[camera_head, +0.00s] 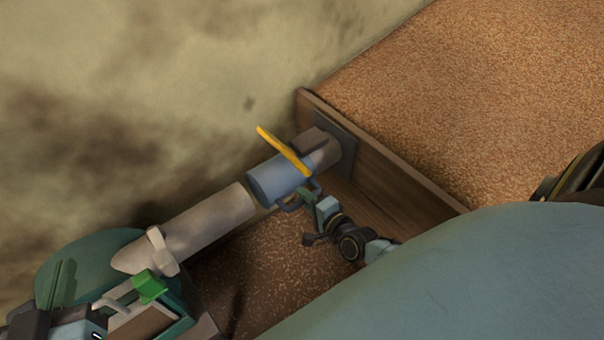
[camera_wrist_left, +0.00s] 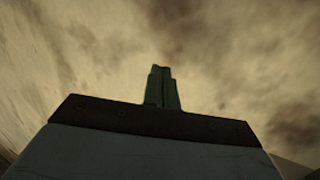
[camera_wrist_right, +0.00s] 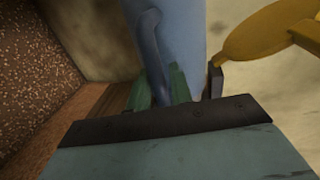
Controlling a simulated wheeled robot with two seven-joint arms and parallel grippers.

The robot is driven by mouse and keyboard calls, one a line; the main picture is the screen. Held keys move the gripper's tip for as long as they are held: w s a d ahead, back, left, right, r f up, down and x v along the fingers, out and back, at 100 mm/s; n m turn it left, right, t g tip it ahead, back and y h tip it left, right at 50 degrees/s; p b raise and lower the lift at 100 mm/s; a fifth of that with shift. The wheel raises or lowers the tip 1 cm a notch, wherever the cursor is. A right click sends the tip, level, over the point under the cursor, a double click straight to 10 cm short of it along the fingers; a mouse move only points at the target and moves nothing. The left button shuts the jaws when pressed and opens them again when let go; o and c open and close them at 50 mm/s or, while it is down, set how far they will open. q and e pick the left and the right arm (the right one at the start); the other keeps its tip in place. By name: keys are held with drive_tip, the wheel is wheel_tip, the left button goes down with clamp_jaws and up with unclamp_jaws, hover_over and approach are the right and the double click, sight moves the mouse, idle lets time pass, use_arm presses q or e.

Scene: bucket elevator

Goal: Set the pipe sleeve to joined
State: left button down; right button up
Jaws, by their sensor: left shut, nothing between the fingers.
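The blue pipe sleeve (camera_head: 273,182) sits on the upper right pipe stub (camera_head: 325,152). A small dark gap separates it from the long grey pipe (camera_head: 205,222) at lower left. A yellow lever (camera_head: 283,151) stands out from the sleeve's top. The sleeve's blue handle (camera_wrist_right: 150,45) lies between the fingers of my right gripper (camera_wrist_right: 158,88), filling the gap between them; the sleeve body (camera_wrist_right: 182,45) is right behind. My right gripper also shows in the head view (camera_head: 311,199). My left gripper (camera_head: 61,285) is shut and empty, away from the sleeve at lower left; its closed fingers show in its wrist view (camera_wrist_left: 163,88).
A wooden board wall (camera_head: 385,175) holds the stub and borders brown grain-like material (camera_head: 480,75). A bright green block (camera_head: 149,287) and a teal rounded housing (camera_head: 85,260) are near my left gripper. A mottled wall (camera_head: 150,80) stands behind the pipe.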

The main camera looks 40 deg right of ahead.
drive_tip(key=shift+o, duration=0.7)
drive_tip(key=shift+a, duration=0.15)
drive_tip(key=shift+s, duration=0.15)
